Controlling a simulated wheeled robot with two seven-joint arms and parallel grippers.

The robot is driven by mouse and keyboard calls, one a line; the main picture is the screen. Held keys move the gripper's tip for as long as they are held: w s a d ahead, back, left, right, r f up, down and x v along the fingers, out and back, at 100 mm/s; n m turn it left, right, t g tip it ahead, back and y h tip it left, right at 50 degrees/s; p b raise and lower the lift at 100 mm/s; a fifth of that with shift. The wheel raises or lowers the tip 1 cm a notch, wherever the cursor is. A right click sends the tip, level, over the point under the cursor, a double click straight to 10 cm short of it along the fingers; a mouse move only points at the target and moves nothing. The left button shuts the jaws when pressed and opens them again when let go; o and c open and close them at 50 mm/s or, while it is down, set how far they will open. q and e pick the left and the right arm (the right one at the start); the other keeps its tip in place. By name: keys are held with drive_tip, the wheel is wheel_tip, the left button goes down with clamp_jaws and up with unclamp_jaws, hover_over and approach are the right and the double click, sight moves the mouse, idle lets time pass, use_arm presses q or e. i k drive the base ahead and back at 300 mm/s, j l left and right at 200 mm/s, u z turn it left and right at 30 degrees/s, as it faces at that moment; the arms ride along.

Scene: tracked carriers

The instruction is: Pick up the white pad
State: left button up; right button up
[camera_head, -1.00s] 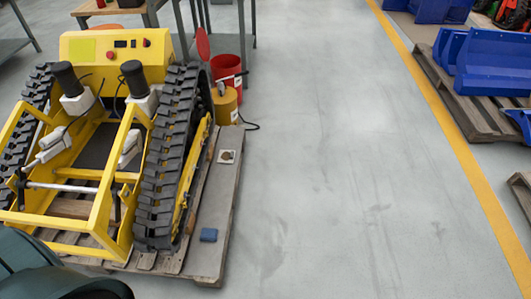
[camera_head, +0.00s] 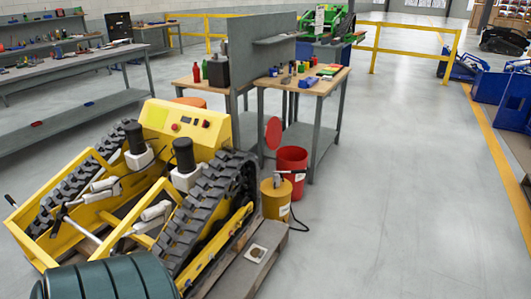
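A small white square with a round brown centre (camera_head: 256,253) lies flat on the wooden pallet (camera_head: 236,279), right of the yellow tracked carrier's (camera_head: 186,134) near track. It is the only white pad-like thing I can make out. Neither my left nor my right gripper is in view.
A yellow bucket (camera_head: 275,200) and a red bin (camera_head: 292,168) stand behind the pallet, with a dark hose on the floor. A workbench (camera_head: 307,86) with bottles and small parts is beyond. Grey floor (camera_head: 390,210) to the right is clear up to a yellow line (camera_head: 498,155).

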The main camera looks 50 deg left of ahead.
sight(256, 253)
drive_tip(key=i+u, duration=0.7)
drive_tip(key=i, duration=0.2)
drive_tip(key=i+l+u, duration=0.45)
drive_tip(key=i+u, duration=0.3)
drive_tip(key=i+l+u, duration=0.15)
drive_tip(key=u, duration=0.2)
drive_tip(key=i+l+u, duration=0.9)
drive_tip(key=l+u, duration=0.2)
drive_tip(key=i+l+u, duration=0.1)
drive_tip(key=l+u, duration=0.2)
drive_tip(key=l, duration=0.15)
